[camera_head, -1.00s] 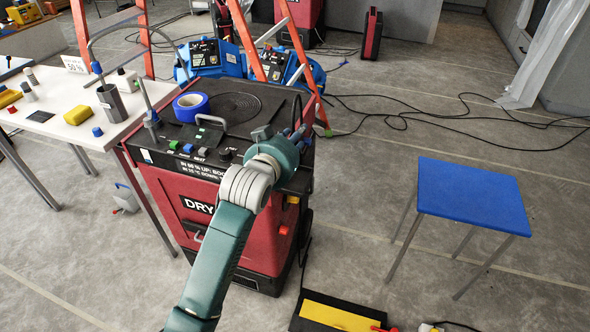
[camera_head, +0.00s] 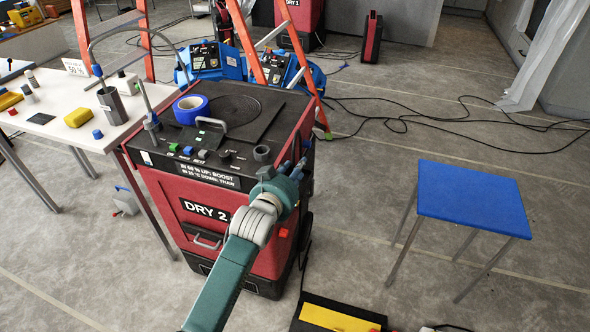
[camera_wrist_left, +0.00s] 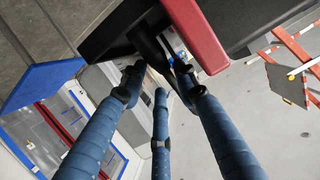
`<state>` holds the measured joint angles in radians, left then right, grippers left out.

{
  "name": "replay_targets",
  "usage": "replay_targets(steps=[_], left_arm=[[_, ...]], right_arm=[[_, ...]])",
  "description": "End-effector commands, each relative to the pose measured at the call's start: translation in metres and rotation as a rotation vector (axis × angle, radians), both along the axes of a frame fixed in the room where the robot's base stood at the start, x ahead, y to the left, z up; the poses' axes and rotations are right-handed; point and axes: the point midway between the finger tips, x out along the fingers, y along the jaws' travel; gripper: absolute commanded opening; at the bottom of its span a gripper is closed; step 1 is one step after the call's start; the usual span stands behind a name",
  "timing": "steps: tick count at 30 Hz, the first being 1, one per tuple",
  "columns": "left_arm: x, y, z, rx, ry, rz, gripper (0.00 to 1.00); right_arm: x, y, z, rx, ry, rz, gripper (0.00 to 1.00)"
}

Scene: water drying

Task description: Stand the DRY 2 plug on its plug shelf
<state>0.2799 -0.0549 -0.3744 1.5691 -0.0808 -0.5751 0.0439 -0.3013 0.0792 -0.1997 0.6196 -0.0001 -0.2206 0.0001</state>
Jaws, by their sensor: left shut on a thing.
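The red DRY 2 machine (camera_head: 245,228) stands in the middle of the head view, with a black top. My left gripper (camera_head: 298,166) is at its front right corner, with its blue fingers at the right edge. The wrist view shows the fingers (camera_wrist_left: 158,75) closed round a dark thing (camera_wrist_left: 150,45), which looks like the DRY 2 plug. My fingers and wrist hide most of it. The machine's red edge (camera_wrist_left: 196,32) is close to it there. I cannot clearly make out the plug shelf. My right gripper is not in view.
A grey ring-shaped holder (camera_head: 262,153) and blue tape (camera_head: 190,104) are on the machine's top. A white table (camera_head: 60,128) stands left, a blue stool (camera_head: 473,199) right. An orange ladder (camera_head: 310,80) is behind. Cables (camera_head: 400,125) cross the floor; the floor between machine and stool is clear.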

Motion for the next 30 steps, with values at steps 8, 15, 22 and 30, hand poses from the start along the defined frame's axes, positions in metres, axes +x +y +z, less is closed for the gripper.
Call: replay_targets(steps=[8,15,22,30], left_arm=[[0.000,0.000,-0.003,0.000,0.001,0.000,0.50],[0.000,0.000,0.000,0.000,0.000,0.000,0.50],[-0.024,0.008,0.008,0.000,-0.001,0.000,0.50],[-0.075,0.024,0.023,0.000,0.001,0.000,0.50]], right_arm=[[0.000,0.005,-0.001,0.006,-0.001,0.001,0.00],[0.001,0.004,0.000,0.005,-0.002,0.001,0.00],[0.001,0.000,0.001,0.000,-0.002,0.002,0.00],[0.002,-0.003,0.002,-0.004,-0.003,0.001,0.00]])
